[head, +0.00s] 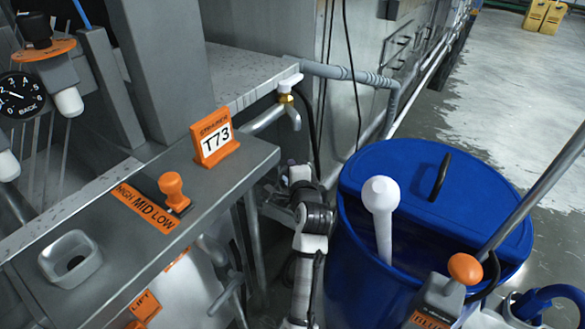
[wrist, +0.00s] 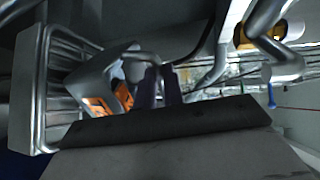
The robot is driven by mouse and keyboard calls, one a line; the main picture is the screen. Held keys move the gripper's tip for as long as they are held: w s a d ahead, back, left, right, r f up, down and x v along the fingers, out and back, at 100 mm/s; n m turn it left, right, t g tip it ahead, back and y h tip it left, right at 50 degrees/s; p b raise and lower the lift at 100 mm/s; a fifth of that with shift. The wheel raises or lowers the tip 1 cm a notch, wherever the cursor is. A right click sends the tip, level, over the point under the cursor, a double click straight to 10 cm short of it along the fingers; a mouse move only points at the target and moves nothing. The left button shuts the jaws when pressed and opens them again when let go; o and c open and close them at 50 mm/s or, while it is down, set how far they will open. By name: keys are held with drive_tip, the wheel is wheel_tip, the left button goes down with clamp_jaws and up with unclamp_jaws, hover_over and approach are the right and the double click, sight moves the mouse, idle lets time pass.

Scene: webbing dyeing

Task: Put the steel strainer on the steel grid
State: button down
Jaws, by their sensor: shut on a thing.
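My gripper shows in the wrist view, with its two dark fingers (wrist: 157,88) close together and shut on a metal piece. This seems to be the steel strainer, but its shape is not clear. In the head view my arm reaches down between the steel counter and the blue drum; my gripper (head: 296,175) is partly hidden there, below a brass-collared tap. A frame of bent steel rods (wrist: 62,75) shows at the left of the wrist view; I cannot tell whether it is the steel grid. No grid is clear in the head view.
Pipes and a hose crowd the gap. Wet floor lies open at the right.

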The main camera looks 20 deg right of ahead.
drive_tip(key=shift+f, duration=0.15)
drive_tip(key=c, duration=1.5)
unclamp_jaws()
drive_tip(key=b+v, duration=0.1)
drive_tip(key=v, duration=1.1)
drive_tip(key=shift+b, duration=0.4)
